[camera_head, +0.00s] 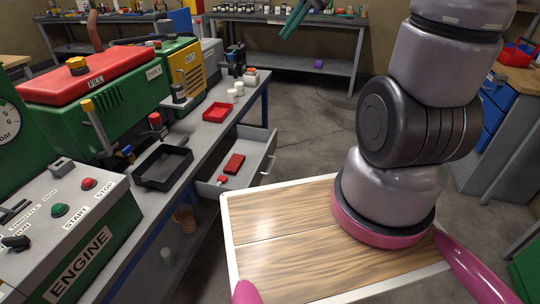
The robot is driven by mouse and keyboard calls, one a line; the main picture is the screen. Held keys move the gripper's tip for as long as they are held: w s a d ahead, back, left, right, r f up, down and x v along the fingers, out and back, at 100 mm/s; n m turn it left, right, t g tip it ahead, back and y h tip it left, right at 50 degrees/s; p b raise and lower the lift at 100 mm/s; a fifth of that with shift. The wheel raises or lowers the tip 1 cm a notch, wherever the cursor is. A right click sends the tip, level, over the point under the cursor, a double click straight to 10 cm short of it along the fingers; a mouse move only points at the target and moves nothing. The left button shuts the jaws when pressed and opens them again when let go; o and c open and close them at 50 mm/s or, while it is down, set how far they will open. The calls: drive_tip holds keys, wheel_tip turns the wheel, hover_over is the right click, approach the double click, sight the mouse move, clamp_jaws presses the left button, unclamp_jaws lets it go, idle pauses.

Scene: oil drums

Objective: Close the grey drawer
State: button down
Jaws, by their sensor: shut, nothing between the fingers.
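The grey drawer (259,159) is pulled out from under the grey workbench (207,139), in the middle left of the head view. It stands open towards the right. A red box (234,164) and a smaller red and white item (222,180) lie in it. My gripper (285,34) shows only in part at the top edge, as teal fingers close together with nothing visible between them. It appears above and to the right of the drawer in the picture, apart from it. The rest of the gripper is cut off by the frame.
My arm rises at the right over my wooden-topped base. A black tray (162,166), a red tray (217,112) and white cups stand on the workbench. Green machines line the left. A far bench (290,63) stands behind. The floor (310,125) right of the drawer is clear.

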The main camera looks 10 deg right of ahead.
drive_tip(key=w+d+f+m+y, duration=0.1)
drive_tip(key=w+f+m, duration=0.1)
drive_tip(key=w+f, duration=0.35)
drive_tip(key=w+d+f+m+y, duration=0.1)
drive_tip(key=w+f+m, duration=0.15)
drive_tip(key=f, duration=0.55)
drive_tip(key=w+d+f+m, duration=0.2)
drive_tip(key=w+f+m, duration=0.15)
drive_tip(key=f, duration=0.35)
drive_tip(key=m+t, duration=0.1)
drive_tip(key=m, duration=0.6)
approach(264, 159)
drive_tip(key=x, duration=0.5)
drive_tip(key=shift+s+f, duration=0.15)
drive_tip(key=shift+s, duration=0.2)
drive_tip(key=shift+w+a, duration=0.2)
drive_tip(key=shift+a, duration=0.15)
drive_tip(key=shift+a, duration=0.1)
